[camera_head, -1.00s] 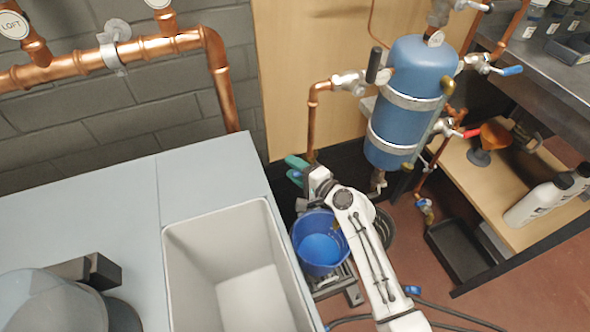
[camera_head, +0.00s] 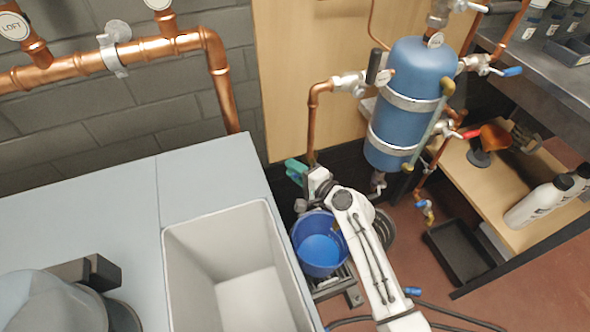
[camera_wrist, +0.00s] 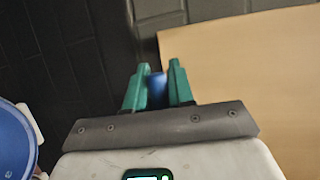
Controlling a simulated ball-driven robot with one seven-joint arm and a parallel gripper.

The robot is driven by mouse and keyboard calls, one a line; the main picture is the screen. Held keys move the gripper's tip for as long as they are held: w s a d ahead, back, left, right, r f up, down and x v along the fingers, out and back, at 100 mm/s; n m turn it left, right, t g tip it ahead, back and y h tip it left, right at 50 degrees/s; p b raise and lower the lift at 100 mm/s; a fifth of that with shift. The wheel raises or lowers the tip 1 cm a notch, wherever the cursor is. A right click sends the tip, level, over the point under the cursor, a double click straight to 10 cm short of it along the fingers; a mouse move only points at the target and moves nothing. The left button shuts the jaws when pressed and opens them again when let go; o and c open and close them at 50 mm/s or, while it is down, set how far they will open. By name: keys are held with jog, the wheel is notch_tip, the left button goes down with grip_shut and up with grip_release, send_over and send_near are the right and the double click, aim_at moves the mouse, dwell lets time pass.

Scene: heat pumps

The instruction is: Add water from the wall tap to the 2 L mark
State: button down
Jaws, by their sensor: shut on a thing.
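A blue bucket (camera_head: 297,236) stands on a low metal stand below my arm, with lighter blue visible inside it. Its edge shows at the left of the wrist view (camera_wrist: 14,145). I cannot read any volume mark or tell the water level. My gripper (camera_head: 294,167), with teal fingers, is above and behind the bucket, close to the foot of a copper pipe (camera_head: 312,125). In the wrist view my gripper (camera_wrist: 158,76) is shut on a small blue part (camera_wrist: 157,88), which looks like the tap handle. The tap body and spout are hidden.
A pale sink (camera_head: 225,258) in a grey counter is left of the bucket. A blue cylinder tank (camera_head: 410,105) with valves hangs behind my arm. A wooden shelf with white bottles (camera_head: 538,203) and a black tray (camera_head: 458,250) are at right. Hoses cross the floor.

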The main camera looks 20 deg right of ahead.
jog(key=shift+s+n+g+y+b, duration=0.9)
jog(key=shift+n+g+y+b, duration=0.3)
jog(key=shift+y, duration=0.25)
jog(key=shift+s+n+g+y+b, duration=0.85)
jog(key=shift+n+g+y+b, duration=0.15)
jog(key=shift+n+y+b, duration=0.35)
jog(key=c, duration=1.1)
grip_release()
